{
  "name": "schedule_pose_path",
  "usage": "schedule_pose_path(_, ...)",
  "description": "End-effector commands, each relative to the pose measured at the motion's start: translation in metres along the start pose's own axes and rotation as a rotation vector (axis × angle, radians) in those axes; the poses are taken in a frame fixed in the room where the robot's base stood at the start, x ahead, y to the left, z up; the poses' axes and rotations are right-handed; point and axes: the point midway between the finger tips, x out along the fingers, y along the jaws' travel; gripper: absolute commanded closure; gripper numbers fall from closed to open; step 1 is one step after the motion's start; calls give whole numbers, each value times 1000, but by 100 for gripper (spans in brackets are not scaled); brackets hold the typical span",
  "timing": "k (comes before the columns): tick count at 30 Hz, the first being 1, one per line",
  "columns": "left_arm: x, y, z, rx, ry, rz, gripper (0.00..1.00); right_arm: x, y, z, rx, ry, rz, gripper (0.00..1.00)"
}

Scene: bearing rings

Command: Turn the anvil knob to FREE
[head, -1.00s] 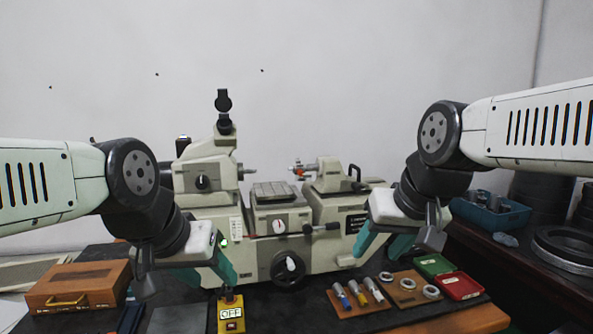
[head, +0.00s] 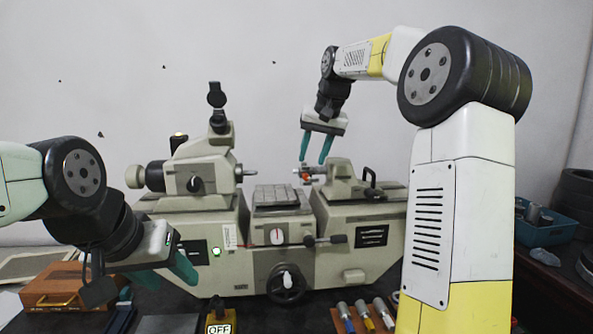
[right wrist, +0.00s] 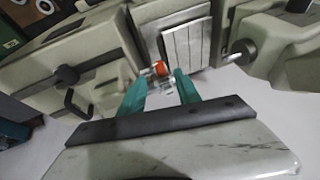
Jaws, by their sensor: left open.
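The small orange-red knob (head: 304,174) sits on the anvil spindle at the left end of the tailstock (head: 345,183). No FREE marking on it is readable. My right gripper (head: 316,160) is open and points down just above and beside the knob. In the right wrist view the orange-red knob (right wrist: 160,68) shows between the tips of the open teal fingers (right wrist: 161,77), with nothing gripped; whether a finger touches it I cannot tell. My left gripper (head: 170,280) is open and empty at the lower left, in front of the machine, away from the knob.
The headstock (head: 199,183) with its eyepiece stands left of the ribbed table (head: 275,196). A wooden box (head: 70,288) and a yellow OFF switch (head: 219,326) stand in front.

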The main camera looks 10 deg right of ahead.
Motion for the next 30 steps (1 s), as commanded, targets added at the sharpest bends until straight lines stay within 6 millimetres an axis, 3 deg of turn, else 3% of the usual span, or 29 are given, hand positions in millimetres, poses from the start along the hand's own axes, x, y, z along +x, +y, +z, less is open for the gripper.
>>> schedule_pose_path(9,0,0,0,0,0,0,50,48,0,0,-2,-1,0,61)
schedule_pose_path(21,0,0,0,0,0,0,50,57,0,0,-1,1,0,61)
schedule_pose_path(27,0,0,0,0,0,0,50,57,0,0,-1,0,0,100)
schedule_pose_path(30,0,0,0,0,0,0,50,57,0,0,-1,0,0,100)
